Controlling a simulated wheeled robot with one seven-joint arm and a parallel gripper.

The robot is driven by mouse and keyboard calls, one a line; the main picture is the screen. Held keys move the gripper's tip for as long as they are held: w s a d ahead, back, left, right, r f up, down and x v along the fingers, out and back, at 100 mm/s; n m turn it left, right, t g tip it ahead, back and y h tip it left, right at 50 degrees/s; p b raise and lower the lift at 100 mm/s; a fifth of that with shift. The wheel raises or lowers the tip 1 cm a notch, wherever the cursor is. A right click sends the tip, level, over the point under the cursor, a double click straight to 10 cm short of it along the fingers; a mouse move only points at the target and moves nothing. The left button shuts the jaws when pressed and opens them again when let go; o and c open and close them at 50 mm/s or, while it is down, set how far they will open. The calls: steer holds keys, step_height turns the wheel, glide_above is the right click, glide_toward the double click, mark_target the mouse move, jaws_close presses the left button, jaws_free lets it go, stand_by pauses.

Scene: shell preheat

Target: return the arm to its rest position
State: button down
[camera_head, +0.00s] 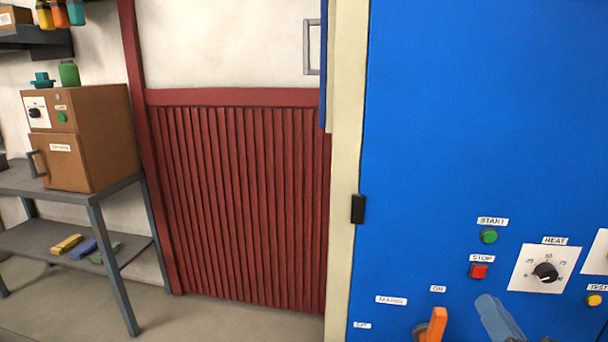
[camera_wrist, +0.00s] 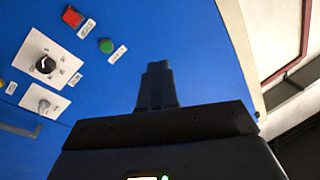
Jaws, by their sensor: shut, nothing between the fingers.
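My gripper (camera_wrist: 157,72) is shut and empty in the wrist view, its dark fingers pressed together in front of the blue panel (camera_wrist: 185,35). In the head view a grey-blue tip, which looks like my gripper (camera_head: 490,308), shows at the bottom edge, below the red STOP button (camera_head: 479,271). Most of my arm is out of the frame. I cannot tell how far the fingertips are from the panel.
The blue cabinet (camera_head: 450,120) fills the right side. It bears an orange mains lever (camera_head: 437,322), a green START button (camera_head: 489,236) and a HEAT knob (camera_head: 545,272). A shelf with a brown oven (camera_head: 105,140) stands left; open floor (camera_head: 220,320) lies between.

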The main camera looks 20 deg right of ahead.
steer(key=s+a+f+n+g+y, duration=0.1)
steer(key=s+a+f+n+y, duration=0.1)
steer(key=s+a, duration=0.3)
steer(key=s+a+f+n+g+y, duration=0.1)
steer(key=s+a+f+n+y, duration=0.1)
steer(key=s, duration=0.9)
steer(key=s+a+f+n+g+y, duration=0.1)
steer(key=s+a+f+n+y, duration=0.2)
steer(key=s+a, duration=0.4)
steer(key=a+f+n, duration=0.1)
steer(key=n, duration=0.1)
steer(key=shift+s+a+n, duration=0.2)
steer(key=shift+s+n, duration=0.2)
